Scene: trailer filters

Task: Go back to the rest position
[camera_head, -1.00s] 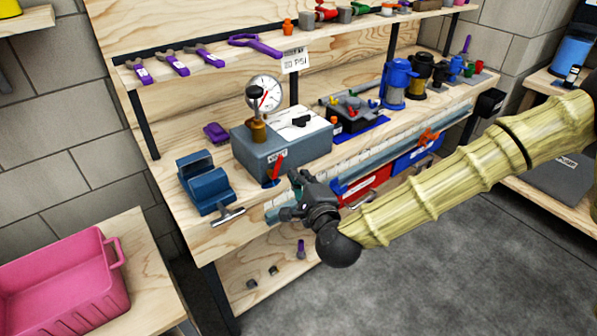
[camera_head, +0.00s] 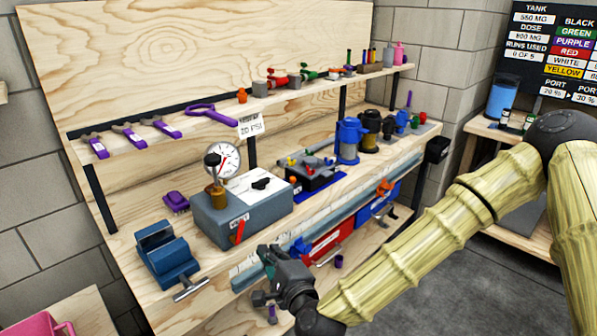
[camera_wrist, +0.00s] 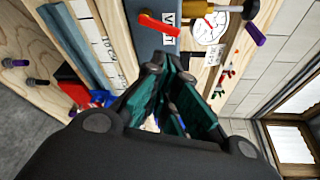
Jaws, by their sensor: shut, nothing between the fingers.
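My gripper (camera_head: 268,262) is in front of the workbench's front edge in the head view, just below and in front of the grey gauge box (camera_head: 240,208) with its red lever. My arm reaches in from the right. In the wrist view my gripper (camera_wrist: 178,95) has its dark teal fingers together and empty. The gauge box (camera_wrist: 175,25) is ahead of it at the top of that view, with the red lever (camera_wrist: 158,26) and the round dial (camera_wrist: 210,27). My gripper looks apart from the box.
A blue vise (camera_head: 165,257) stands at the bench's left end. Red (camera_head: 328,243) and blue (camera_head: 378,203) bins sit under the bench top. Blue (camera_head: 349,140) and black pumps stand at the right. A pink crate (camera_head: 40,329) is at lower left. The grey floor (camera_head: 440,290) is clear.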

